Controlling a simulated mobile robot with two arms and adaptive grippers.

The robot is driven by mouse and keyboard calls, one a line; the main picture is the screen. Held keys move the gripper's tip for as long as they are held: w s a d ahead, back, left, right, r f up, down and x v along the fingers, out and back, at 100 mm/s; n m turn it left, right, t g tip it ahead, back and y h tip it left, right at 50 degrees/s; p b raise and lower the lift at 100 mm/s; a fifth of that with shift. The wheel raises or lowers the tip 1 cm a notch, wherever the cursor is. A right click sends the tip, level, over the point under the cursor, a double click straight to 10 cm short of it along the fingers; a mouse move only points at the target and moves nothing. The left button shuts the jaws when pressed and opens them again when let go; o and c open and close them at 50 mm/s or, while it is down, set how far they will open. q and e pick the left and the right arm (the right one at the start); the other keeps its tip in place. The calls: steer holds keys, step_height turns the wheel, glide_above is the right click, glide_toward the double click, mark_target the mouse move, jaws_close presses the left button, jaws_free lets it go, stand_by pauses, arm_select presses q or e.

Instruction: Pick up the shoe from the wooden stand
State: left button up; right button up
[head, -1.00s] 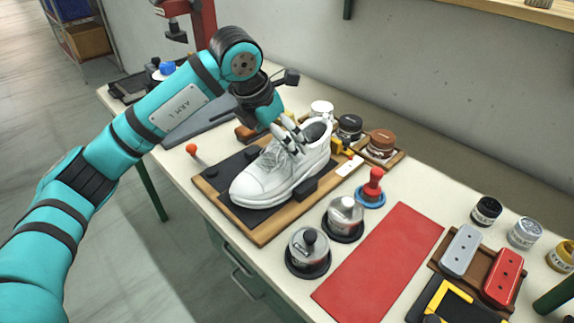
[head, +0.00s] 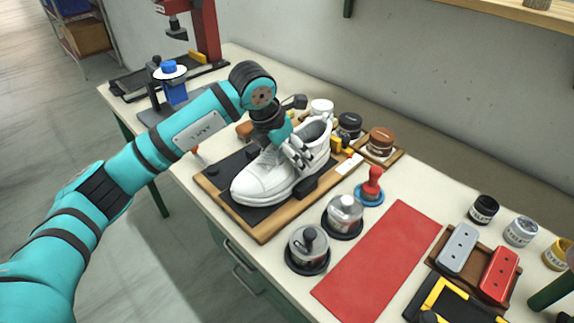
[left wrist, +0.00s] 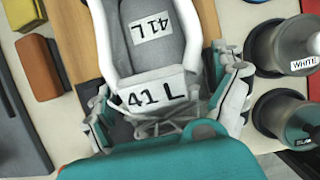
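A white lace-up shoe (head: 262,180) lies sole down on the wooden stand (head: 262,236), which has a dark top, toe toward the front left. My left gripper (head: 300,158) is over the shoe's lace area, fingers pointing down. In the left wrist view the shoe (left wrist: 155,88) shows "41 L" on its tongue and insole. The fingers of my left gripper (left wrist: 165,105) are wide apart, one on each side of the tongue. I cannot tell whether they touch the shoe; the fingertips are partly hidden. My right gripper is not in view.
Metal canisters (head: 307,250), a red-handled stamp (head: 371,188) and a red mat (head: 382,262) are right of the stand. Jars (head: 381,142) stand behind it. A red press (head: 203,32) and a blue device (head: 172,88) are at the back left.

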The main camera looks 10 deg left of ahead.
arm_select(q)
steer(key=c, duration=0.7)
steer(key=shift+r, duration=0.2)
